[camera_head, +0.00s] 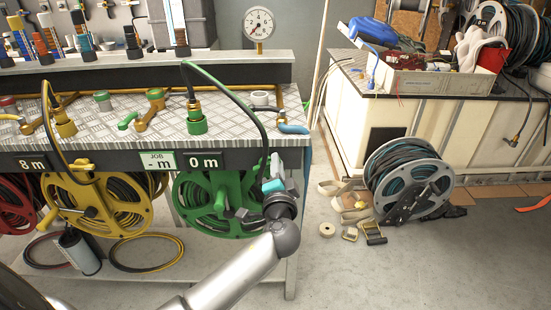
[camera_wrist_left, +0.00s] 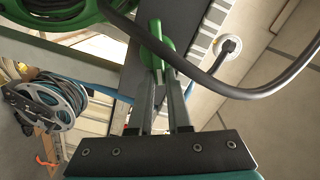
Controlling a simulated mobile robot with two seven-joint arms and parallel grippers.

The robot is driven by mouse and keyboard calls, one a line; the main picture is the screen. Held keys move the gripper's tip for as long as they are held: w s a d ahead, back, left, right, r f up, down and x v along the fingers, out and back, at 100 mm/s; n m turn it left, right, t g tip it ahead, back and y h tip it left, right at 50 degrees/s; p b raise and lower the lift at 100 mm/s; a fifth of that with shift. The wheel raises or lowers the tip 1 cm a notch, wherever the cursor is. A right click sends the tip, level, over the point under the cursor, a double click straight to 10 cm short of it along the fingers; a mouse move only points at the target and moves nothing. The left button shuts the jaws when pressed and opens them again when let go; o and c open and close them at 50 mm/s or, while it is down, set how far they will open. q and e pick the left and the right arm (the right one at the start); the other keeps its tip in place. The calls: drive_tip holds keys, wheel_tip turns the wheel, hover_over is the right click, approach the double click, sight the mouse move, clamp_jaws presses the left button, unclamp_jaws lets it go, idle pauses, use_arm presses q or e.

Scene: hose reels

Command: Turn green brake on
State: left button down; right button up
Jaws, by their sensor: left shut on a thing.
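My left gripper (camera_head: 276,168) reaches up to the right side of the green hose reel (camera_head: 215,205), under the bench edge. In the left wrist view its two grey fingers (camera_wrist_left: 161,80) are shut on a green part (camera_wrist_left: 151,42), which appears to be the green brake. My gripper and wrist mostly hide that part in the head view. My right gripper is not in view.
The yellow reel (camera_head: 95,205) stands left of the green one, under the metal bench (camera_head: 330,150). "0 m" sign (camera_head: 203,162) hangs above the green reel. A loose grey reel (camera_head: 410,180) stands on the floor at right, with straps and rolls (camera_head: 350,200) beside it.

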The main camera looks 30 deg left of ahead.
use_arm(q)
drive_tip(key=shift+d+f+m+p, duration=0.1)
drive_tip(key=shift+f+m+p, duration=0.15)
drive_tip(key=shift+m, duration=0.6)
drive_tip(key=shift+a+f+m+p, duration=0.1)
drive_tip(key=shift+f+m+p, duration=0.15)
drive_tip(key=shift+m, duration=0.55)
drive_tip(key=shift+d+f+m+p, duration=0.15)
drive_tip(key=shift+m+p, duration=0.15)
drive_tip(key=shift+m, duration=0.55)
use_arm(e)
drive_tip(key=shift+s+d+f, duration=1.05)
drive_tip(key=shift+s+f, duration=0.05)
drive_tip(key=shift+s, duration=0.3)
use_arm(q)
drive_tip(key=c, duration=0.9)
unclamp_jaws()
drive_tip(key=shift+o, duration=0.2)
drive_tip(key=p+v, duration=0.2)
drive_tip(key=v, duration=1.3)
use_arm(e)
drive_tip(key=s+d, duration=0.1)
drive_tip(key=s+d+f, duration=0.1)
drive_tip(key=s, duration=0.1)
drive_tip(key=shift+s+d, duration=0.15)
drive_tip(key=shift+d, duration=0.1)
